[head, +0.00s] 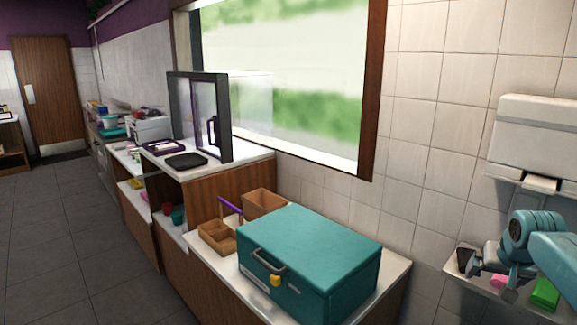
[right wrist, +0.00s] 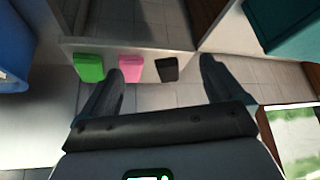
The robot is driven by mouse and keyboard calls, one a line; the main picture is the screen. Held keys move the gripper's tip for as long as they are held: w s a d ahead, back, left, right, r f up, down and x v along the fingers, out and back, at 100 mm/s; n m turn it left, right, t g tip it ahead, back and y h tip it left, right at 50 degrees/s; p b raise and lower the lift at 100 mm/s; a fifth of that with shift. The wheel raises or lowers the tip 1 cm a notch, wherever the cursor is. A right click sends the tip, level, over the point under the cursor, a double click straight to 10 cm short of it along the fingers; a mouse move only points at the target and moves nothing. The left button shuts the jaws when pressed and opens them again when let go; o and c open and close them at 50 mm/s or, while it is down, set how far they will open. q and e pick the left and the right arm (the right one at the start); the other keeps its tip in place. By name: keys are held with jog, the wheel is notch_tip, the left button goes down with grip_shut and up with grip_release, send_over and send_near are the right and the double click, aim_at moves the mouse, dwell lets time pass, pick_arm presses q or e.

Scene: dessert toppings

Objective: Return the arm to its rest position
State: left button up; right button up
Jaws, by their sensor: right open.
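My right arm (head: 555,250) comes in at the right edge of the head view. My right gripper (head: 482,270) is over or in front of a small white wall shelf. In the right wrist view the same gripper (right wrist: 161,66) has its two fingers spread wide, with nothing held between them. Beyond the fingers are a green block (right wrist: 89,67), a pink block (right wrist: 131,69) and a black block (right wrist: 167,69) in a row. The green block (head: 545,293) and part of the pink block (head: 500,282) also show in the head view. My left gripper is not in view.
A teal box (head: 320,245) with a handle stands on the white counter. Wooden trays (head: 217,237) stand behind it. A white dispenser (head: 540,140) hangs on the tiled wall above my right arm. A glass case (head: 207,115) is farther back. The floor (head: 70,230) at left is clear.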

jog(key=s+a+f+n+g+y, duration=0.1)
jog(key=s+a+f+n+y, duration=0.15)
jog(key=a+f, duration=1)
jog(key=s+a+f+n+g+y, duration=0.1)
jog(key=a+f+y, duration=0.2)
jog(key=a+f, duration=0.95)
jog(key=s+a+f+g, duration=0.1)
jog(key=s+a+f, duration=0.3)
jog(key=s, duration=0.4)
jog(key=s+a+f+g+y, duration=0.1)
jog(key=s+a+f, duration=0.4)
jog(key=s, duration=0.3)
jog(key=s+a+f, duration=0.4)
jog(key=s, duration=0.5)
jog(key=shift+a+f+g, duration=0.25)
jog(key=shift+a+g, duration=0.1)
jog(key=shift+g, duration=0.05)
jog(key=shift+s+y, duration=0.1)
jog(key=shift+y, duration=0.15)
